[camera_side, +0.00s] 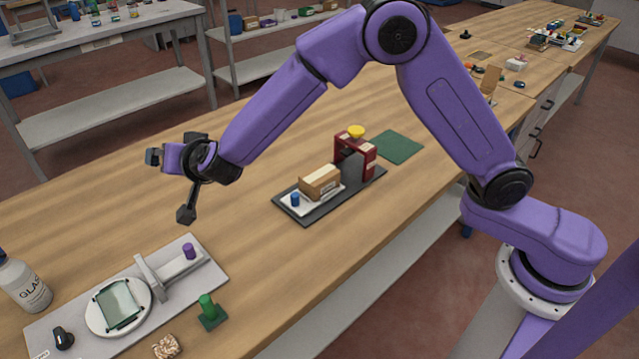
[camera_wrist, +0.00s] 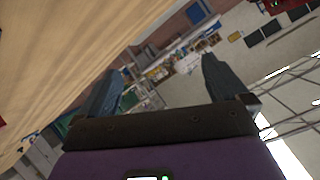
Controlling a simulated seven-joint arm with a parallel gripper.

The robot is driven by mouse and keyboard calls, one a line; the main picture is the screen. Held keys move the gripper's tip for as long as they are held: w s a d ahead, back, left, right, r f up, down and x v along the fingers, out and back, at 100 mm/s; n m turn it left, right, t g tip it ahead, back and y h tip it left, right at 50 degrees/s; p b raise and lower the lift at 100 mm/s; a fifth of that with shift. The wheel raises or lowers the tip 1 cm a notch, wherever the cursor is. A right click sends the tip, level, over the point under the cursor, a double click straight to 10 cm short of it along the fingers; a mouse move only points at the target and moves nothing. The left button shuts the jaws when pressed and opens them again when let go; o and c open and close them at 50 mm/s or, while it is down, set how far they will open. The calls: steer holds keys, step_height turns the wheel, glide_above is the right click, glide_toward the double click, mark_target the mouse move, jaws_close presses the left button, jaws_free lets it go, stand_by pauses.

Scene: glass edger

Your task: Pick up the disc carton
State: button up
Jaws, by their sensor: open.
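A brown cardboard carton (camera_side: 320,182), which looks like the disc carton, sits on a dark tray (camera_side: 318,210) in the middle of the bench in the side view. A white card or pad and a small blue cylinder (camera_side: 295,199) are beside it. My gripper (camera_side: 170,186) is raised above the bench, left of the carton and well apart from it. In the wrist view my gripper (camera_wrist: 165,78) has its two fingers spread with nothing between them. That view looks sideways across the room, and I cannot make out the carton in it.
A red and grey device with a yellow top (camera_side: 355,150) stands close behind the carton. A green mat (camera_side: 397,147) lies beyond. At the front left are a grey edger plate (camera_side: 218,278), a white bottle (camera_side: 24,285) and a green knobbed piece (camera_side: 209,310). Bare wood lies between.

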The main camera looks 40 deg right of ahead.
steer(key=d+f+m+g+h, duration=0.1)
steer(key=d+f+m+h, duration=0.3)
steer(key=h, duration=0.2)
steer(key=m+g+h, duration=0.6)
steer(key=g+h, duration=0.2)
steer(key=g, duration=0.1)
glide_toward(314, 177)
steer(key=x, duration=0.3)
steer(key=shift+d, duration=0.35)
steer(key=shift+x, duration=2.95)
steer(key=shift+f, duration=0.1)
steer(key=c, duration=1.1)
